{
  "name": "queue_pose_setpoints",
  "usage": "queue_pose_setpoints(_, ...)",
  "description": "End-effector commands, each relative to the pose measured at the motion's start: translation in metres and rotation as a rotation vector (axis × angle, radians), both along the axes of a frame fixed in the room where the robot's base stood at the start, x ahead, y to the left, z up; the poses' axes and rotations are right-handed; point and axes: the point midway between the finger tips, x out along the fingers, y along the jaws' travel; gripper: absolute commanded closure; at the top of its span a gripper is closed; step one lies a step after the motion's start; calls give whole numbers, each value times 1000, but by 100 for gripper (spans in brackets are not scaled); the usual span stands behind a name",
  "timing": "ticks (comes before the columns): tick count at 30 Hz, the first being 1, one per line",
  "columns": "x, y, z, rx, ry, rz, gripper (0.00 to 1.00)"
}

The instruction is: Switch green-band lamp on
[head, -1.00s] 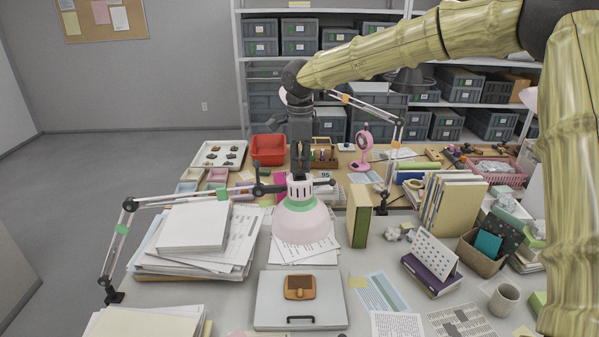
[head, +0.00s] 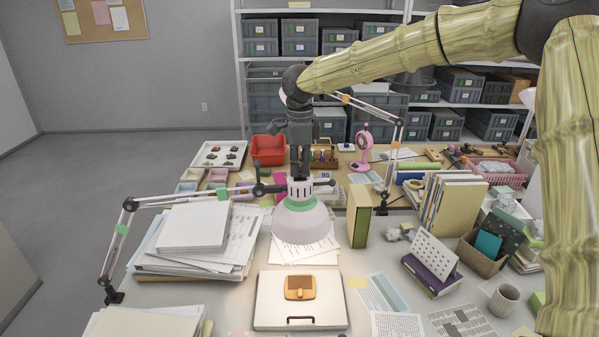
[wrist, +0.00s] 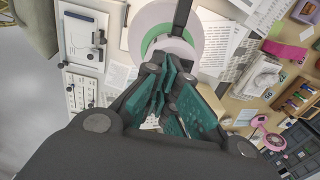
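The green-band lamp (head: 301,222) hangs over the desk on a jointed white arm with a green band (head: 122,229) clamped at the left. Its shade faces down, with a green ring near the top. The white board and orange-brown object below it are brightly lit. My gripper (head: 299,174) points down at the top of the lamp head, its fingertips at or just above it; contact cannot be made out. In the wrist view the teal-padded fingers (wrist: 163,82) come together, with nothing visible between them, in front of the lamp's pale shade and green ring (wrist: 150,25). The switch is hidden.
A second lamp with orange bands (head: 399,122) stands behind right. An upright olive book (head: 361,222) is close to the lamp's right. Paper stacks (head: 195,228) lie under the lamp arm. The white board (head: 270,315) carries the orange-brown object (head: 300,288). A pink fan (head: 364,150) stands behind.

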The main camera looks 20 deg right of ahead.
Motion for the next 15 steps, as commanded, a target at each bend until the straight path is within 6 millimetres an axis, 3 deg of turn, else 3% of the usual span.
queue_pose_setpoints(7, 0, 0, 1, 0, 0, 0, 100)
queue_pose_setpoints(15, 0, 0, 17, 1, -1, 0, 100)
